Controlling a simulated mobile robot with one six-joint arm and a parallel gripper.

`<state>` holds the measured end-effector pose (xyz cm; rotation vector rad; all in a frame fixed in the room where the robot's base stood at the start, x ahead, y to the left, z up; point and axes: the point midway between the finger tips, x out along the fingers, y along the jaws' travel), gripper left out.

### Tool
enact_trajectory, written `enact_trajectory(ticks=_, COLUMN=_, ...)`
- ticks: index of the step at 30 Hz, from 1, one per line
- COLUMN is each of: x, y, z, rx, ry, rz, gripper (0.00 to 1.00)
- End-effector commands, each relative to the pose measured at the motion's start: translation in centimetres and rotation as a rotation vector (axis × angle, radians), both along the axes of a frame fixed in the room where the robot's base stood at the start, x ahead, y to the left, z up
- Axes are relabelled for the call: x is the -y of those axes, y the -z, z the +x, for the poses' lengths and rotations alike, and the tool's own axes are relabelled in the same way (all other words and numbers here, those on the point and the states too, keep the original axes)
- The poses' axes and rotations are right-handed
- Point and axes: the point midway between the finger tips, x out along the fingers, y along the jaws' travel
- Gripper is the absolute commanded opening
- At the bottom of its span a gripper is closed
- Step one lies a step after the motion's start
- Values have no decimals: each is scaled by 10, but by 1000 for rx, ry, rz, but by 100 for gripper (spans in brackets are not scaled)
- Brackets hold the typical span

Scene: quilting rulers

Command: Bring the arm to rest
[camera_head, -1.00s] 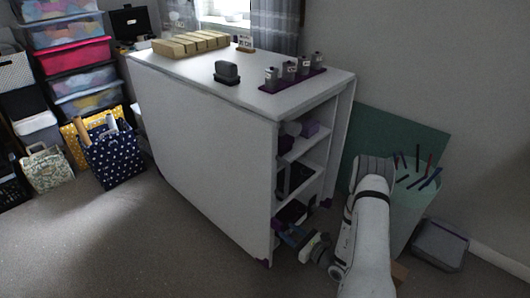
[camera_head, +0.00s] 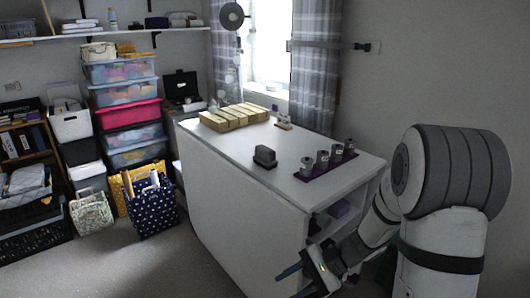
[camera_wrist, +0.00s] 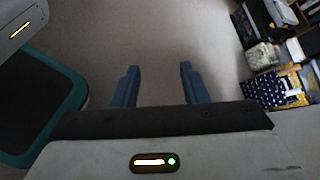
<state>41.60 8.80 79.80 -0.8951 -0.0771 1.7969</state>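My gripper (camera_wrist: 159,82) shows in the wrist view with its two blue fingers apart and nothing between them. Bare grey carpet lies beyond the fingertips. In the head view my gripper (camera_head: 291,283) is low, in front of the near end of the white cabinet table (camera_head: 240,210). My arm is folded, with its large elbow raised at the right of the picture.
The tabletop bears a wooden slotted rack (camera_head: 234,118), a dark block-shaped item (camera_head: 265,157) and a purple tray (camera_head: 311,176) with several small containers. A navy dotted bag (camera_head: 152,212) and stacked bins (camera_head: 129,114) stand at left. Carpet (camera_head: 120,270) is free in front.

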Motion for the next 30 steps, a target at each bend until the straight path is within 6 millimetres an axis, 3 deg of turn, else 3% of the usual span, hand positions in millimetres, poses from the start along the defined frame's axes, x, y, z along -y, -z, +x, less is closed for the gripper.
enact_trajectory(ticks=1, x=0, y=-29, z=-12, rx=48, ry=-59, rz=-60, gripper=40)
enact_trajectory(ticks=3, x=4, y=-50, z=-29, rx=107, ry=-138, rz=-145, gripper=40)
enact_trajectory(ticks=9, x=24, y=-107, z=-68, rx=294, ry=-339, rz=-395, gripper=40)
enact_trajectory(ticks=18, x=66, y=-190, z=-103, rx=607, ry=-578, rz=-767, gripper=40)
enact_trajectory(ticks=24, x=84, y=-222, z=-111, rx=741, ry=-659, rz=-919, gripper=40)
enact_trajectory(ticks=30, x=88, y=-228, z=-113, rx=770, ry=-677, rz=-955, gripper=40)
